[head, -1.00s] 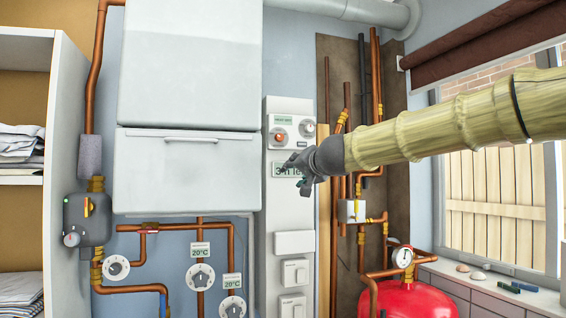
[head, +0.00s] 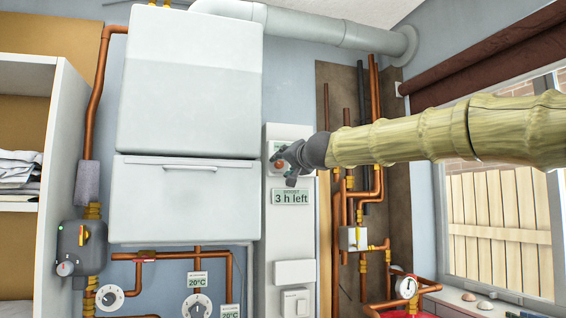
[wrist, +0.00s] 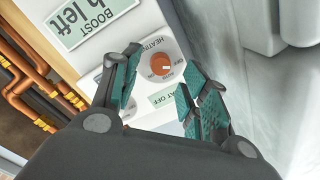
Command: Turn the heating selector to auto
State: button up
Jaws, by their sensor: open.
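The heating selector (wrist: 161,65) is a round orange-red knob with a pale pointer mark, on a white plate lettered "HEATING". In the head view a bit of it (head: 279,147) shows beside my fingers on the tall white control panel (head: 268,235). A small green display (wrist: 166,97) below it in the wrist view reads "...AT OFF", its start hidden by a finger. My gripper (wrist: 163,72) is open, its teal-padded fingers on either side of the selector in the wrist view. I cannot tell whether they touch it.
A green boost display (head: 291,197) reading "3 h left" sits below my gripper. A white cabinet (head: 183,198) stands close on the left, copper pipes (head: 377,180) on the right. Part of another dial (wrist: 128,112) shows behind a finger.

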aim_at(279, 165)
jog(key=shift+x, duration=1.2)
grip_shut()
